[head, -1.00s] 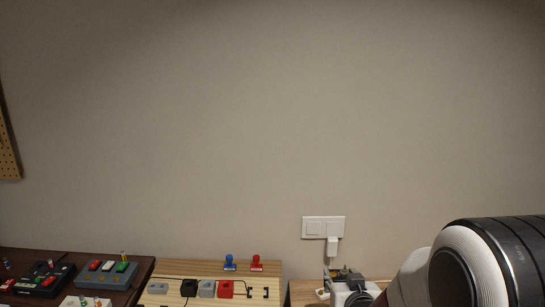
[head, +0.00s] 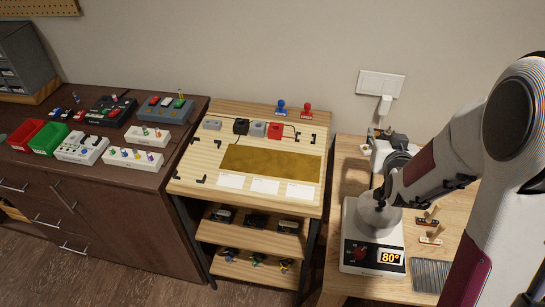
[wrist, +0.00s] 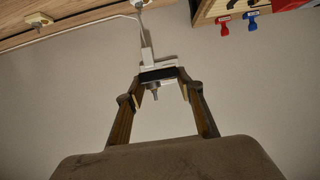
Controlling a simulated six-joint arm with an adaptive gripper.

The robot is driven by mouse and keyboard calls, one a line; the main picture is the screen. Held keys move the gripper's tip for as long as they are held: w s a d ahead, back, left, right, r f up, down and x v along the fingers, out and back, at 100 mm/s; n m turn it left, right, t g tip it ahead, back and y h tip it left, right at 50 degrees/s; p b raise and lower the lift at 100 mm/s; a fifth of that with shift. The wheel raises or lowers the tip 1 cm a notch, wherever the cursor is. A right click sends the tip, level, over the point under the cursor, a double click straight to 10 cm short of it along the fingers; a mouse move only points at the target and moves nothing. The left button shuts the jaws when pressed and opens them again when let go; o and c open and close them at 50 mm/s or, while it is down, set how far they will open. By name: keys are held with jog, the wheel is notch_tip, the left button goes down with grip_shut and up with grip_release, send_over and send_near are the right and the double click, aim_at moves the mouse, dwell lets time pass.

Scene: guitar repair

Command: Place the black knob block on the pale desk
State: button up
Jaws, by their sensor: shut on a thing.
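My gripper (wrist: 159,80) is shut on a small black block (wrist: 158,75) in the wrist view. A short grey shaft, likely its knob, sticks out from the block between the fingers. In the head view my gripper (head: 384,193) is over the right-hand pale wood desk (head: 348,160), just above the white heating unit. The held block is too small and dark to make out there. A second pale wood bench (head: 200,168) stands in the middle. The pictures do not tell which one is the pale desk.
The white heating unit (head: 357,266) reads 80° and has a round grey top. A grey ribbed pad (head: 430,275) and small wooden stands (head: 431,240) are right of it. The middle bench carries several small blocks, a brown mat (head: 270,162) and white cards. A dark cabinet (head: 150,200) stands left.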

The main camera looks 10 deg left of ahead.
jog(key=w+a+n+y, duration=0.4)
jog(key=w+a, duration=0.1)
jog(key=a, duration=0.3)
jog(key=n+g+y, duration=0.9)
jog(key=n+g, duration=0.3)
send_over(275, 163)
jog(key=f, duration=0.2)
jog(key=shift+r, duration=0.2)
jog(key=shift+f, duration=2.5)
jog(key=shift+f, duration=2.3)
